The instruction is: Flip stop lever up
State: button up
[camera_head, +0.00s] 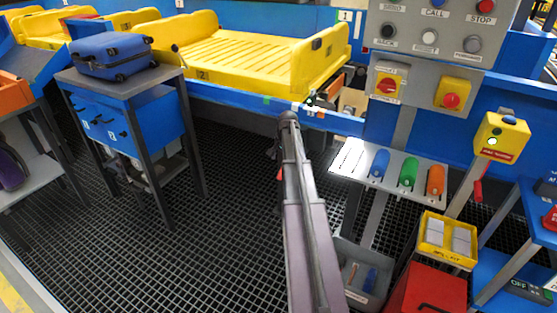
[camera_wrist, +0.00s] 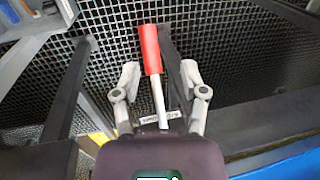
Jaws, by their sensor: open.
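A lever with a red handle (camera_wrist: 151,48) and a pale metal shaft (camera_wrist: 160,100) shows in the wrist view. A small label plate lies near the foot of its shaft; its text is too small to read surely. My gripper (camera_wrist: 160,82) is open, one finger on each side of the lever, with gaps showing on both sides. The red handle reaches beyond the fingertips. In the head view my arm hides most of the gripper; a small bit of red (camera_head: 280,173) shows just left of the arm, below the conveyor's blue edge.
Yellow trays (camera_head: 225,62) stand on the blue conveyor. A side table (camera_head: 135,85) with a blue suitcase (camera_head: 110,55) is at left. Another red-handled lever (camera_head: 478,190) hangs by a yellow box.

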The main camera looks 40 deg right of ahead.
grip_shut()
jog(key=o, duration=0.5)
grip_release()
